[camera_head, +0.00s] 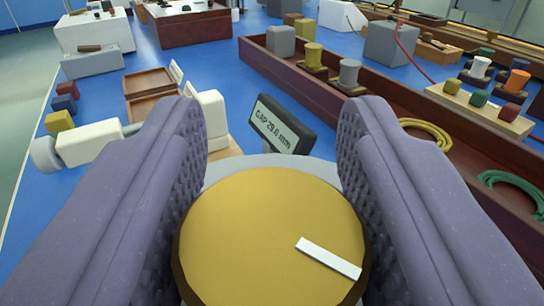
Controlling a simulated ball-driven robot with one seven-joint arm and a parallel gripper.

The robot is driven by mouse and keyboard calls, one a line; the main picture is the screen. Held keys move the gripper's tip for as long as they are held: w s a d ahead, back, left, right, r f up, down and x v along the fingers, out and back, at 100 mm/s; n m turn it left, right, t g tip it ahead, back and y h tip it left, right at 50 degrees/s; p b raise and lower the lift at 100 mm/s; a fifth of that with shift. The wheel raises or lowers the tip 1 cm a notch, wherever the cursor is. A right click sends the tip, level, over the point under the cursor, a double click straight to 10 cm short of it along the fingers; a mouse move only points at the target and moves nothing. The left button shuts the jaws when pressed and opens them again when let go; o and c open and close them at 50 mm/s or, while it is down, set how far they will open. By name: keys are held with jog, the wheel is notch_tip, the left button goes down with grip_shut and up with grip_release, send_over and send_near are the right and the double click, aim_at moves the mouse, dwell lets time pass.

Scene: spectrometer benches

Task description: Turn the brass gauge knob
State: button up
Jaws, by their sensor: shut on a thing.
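The brass gauge knob (255,225) is large and round in the bottom middle of the view. A white pointer mark (328,258) lies on its top face, toward the lower right. My gripper (270,205) has a purple padded finger on each side of the knob and is shut on it. The knob's lower edge is cut off by the frame. A grey disc (268,160) shows behind the knob. A dark display (283,125) reading "GAP 29.6 mm" stands just beyond it, tilted.
A long dark red tray (440,155) runs along the right with yellow and green cable coils. Wooden boxes (148,82) stand behind the left finger. Blue surface (225,60) is clear between them.

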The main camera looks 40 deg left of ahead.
jog(key=n+g+y+p, duration=0.1)
jog(key=n+g, duration=0.1)
jog(key=g, duration=0.1)
jog(key=n+g+y+p, duration=0.1)
jog(key=n+g+y, duration=0.1)
jog(key=g, duration=0.1)
jog(key=n+g+y+p, duration=0.1)
jog(key=n+g+p, duration=0.1)
jog(key=shift+s+a+r+n+g+y, duration=0.2)
jog(key=shift+s+r+n+g+y, duration=0.1)
jog(key=shift+g+y, duration=0.1)
jog(key=n+g+p, duration=0.1)
jog(key=g, duration=0.1)
jog(key=n+g+p, duration=0.1)
jog(key=g, duration=0.1)
jog(key=n+g+p, duration=0.2)
jog(key=shift+s, duration=0.3)
jog(key=shift+s+f+n+g+p, duration=0.15)
jog(key=shift+n+g+p, duration=0.85)
jog(key=shift+g, duration=0.6)
jog(key=shift+f+g+h, duration=0.1)
jog(key=shift+g+h, duration=0.2)
jog(key=o, duration=1)
jog(key=shift+a, duration=0.1)
jog(key=shift+c, duration=0.2)
